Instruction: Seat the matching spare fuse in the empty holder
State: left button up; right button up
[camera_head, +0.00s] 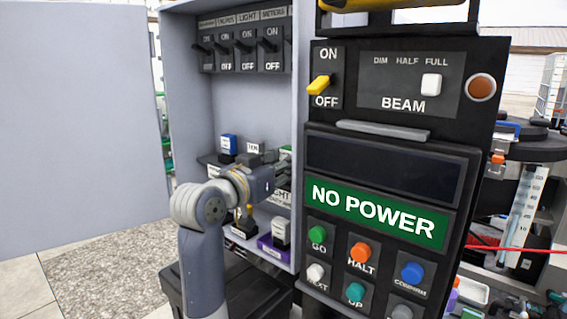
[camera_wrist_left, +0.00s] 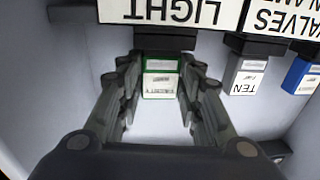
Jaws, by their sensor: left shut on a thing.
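My left gripper (camera_head: 281,172) reaches into the open cabinet. In the left wrist view its fingers (camera_wrist_left: 160,88) are closed on both sides of a green-edged fuse (camera_wrist_left: 160,79) with a white label. The fuse is at the black holder (camera_wrist_left: 165,42) under the upside-down LIGHT label (camera_wrist_left: 170,10); I cannot tell how deep it sits. In the head view only a sliver of green (camera_head: 286,151) shows behind the gripper. A grey fuse marked TEN (camera_wrist_left: 246,78) and a blue fuse (camera_wrist_left: 303,76) sit in neighbouring holders. My right gripper is not in view.
The cabinet's lower shelf holds a fuse on a purple base (camera_head: 278,243) and a yellow piece (camera_head: 245,220). Switches (camera_head: 243,48) line the cabinet top. A control panel reading NO POWER (camera_head: 374,212) stands close on the right. The open door (camera_head: 80,120) is at left.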

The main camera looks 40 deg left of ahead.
pick_arm(q)
jog(key=o, duration=1.1)
jog(key=shift+s, duration=0.1)
jog(key=s, duration=0.7)
jog(key=shift+s+d, duration=0.15)
jog(key=shift+s, duration=0.05)
